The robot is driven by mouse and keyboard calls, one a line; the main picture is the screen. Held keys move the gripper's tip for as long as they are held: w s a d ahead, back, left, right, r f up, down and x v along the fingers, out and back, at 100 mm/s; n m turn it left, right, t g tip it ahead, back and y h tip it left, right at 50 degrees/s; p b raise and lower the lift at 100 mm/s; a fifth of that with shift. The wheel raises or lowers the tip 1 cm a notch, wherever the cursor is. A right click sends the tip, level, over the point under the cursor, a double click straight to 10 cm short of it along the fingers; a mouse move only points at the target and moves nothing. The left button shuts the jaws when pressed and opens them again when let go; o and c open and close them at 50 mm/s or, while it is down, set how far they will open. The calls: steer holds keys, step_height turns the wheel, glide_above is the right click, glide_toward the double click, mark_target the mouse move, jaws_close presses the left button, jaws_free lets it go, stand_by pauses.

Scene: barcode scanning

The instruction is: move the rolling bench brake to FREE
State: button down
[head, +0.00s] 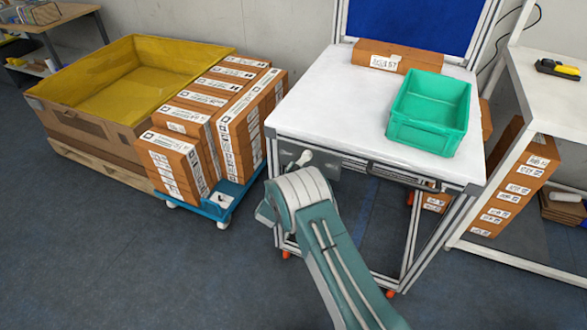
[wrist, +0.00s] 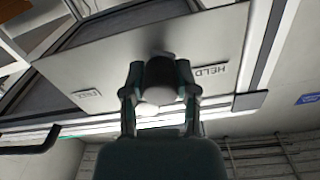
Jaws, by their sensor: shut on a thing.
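The rolling bench (head: 300,115) has a white top and a metal frame. In the wrist view, a grey brake plate (wrist: 110,65) carries a HELD label (wrist: 210,71) on the right and a second label (wrist: 87,93) on the left, too small to read surely. A brake lever with a dark shaft (wrist: 160,70) and a pale rounded end stands between the labels, nearer HELD. My gripper (wrist: 160,84) is shut on it, one finger on each side. In the head view, my arm hides the gripper, and a pale knob (head: 304,157) shows at the bench's front left.
A green bin (head: 428,112) and a brown carton (head: 384,57) stand on the bench top. Stacked cartons on a blue dolly (head: 235,197) stand to the left, by a yellow-lined crate (head: 130,75). Another bench (head: 550,100) stands close on the right. The floor (head: 130,270) in front is clear.

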steer(key=s+d+n, duration=0.2)
steer(key=d+n, duration=0.4)
steer(key=n, duration=0.8)
steer(key=shift+s+d+r, duration=0.2)
steer(key=shift+r, duration=0.05)
stand_by(0.4)
steer(key=shift+c, duration=2)
jaws_free()
steer(key=shift+s, duration=0.15)
